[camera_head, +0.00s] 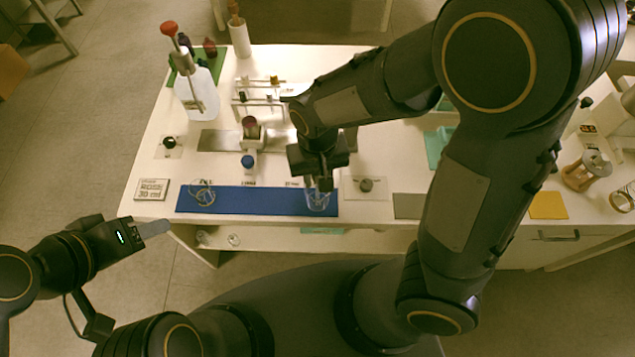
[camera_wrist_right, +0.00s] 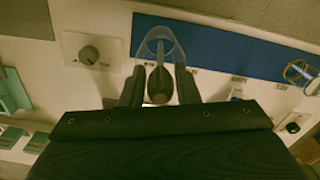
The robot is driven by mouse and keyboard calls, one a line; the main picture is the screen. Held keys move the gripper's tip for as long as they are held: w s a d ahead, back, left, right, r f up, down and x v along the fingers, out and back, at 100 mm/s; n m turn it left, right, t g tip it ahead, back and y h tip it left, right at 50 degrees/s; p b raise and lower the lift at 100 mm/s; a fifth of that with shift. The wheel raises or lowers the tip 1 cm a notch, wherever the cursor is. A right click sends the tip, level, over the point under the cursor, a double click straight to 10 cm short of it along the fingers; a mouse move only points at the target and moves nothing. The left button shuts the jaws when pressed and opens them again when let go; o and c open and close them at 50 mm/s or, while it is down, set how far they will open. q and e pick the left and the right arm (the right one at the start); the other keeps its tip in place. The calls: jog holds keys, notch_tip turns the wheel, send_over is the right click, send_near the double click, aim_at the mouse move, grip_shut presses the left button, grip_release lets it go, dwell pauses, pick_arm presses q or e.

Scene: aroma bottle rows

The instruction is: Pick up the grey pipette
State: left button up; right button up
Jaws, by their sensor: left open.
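A dark grey, round-ended piece, which looks like the grey pipette (camera_wrist_right: 160,86), is between the fingers of my right gripper (camera_wrist_right: 160,92) in the right wrist view. I cannot tell whether the fingers press on it. Just past it is a clear glass beaker (camera_wrist_right: 150,42), which also shows in the head view (camera_head: 318,204) at the right end of the blue mat. My right gripper (camera_head: 320,182) points down there and hides most of the grey piece. My left gripper (camera_head: 150,229) is open, off the table's front left corner, away from the beaker.
The blue mat (camera_head: 262,200) carries a glass dish (camera_head: 202,192) at its left end. A blue-capped bottle (camera_head: 248,163), a tube rack (camera_head: 258,100) and a white wash bottle (camera_head: 197,95) stand behind. A knob plate (camera_head: 366,187) lies right of the beaker.

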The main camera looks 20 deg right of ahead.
jog(key=shift+c, duration=1.3)
jog(key=shift+r, duration=0.1)
pick_arm(q)
jog(key=shift+r+p, duration=0.65)
pick_arm(e)
notch_tip(320, 180, up, 10)
jog(key=shift+f, duration=0.1)
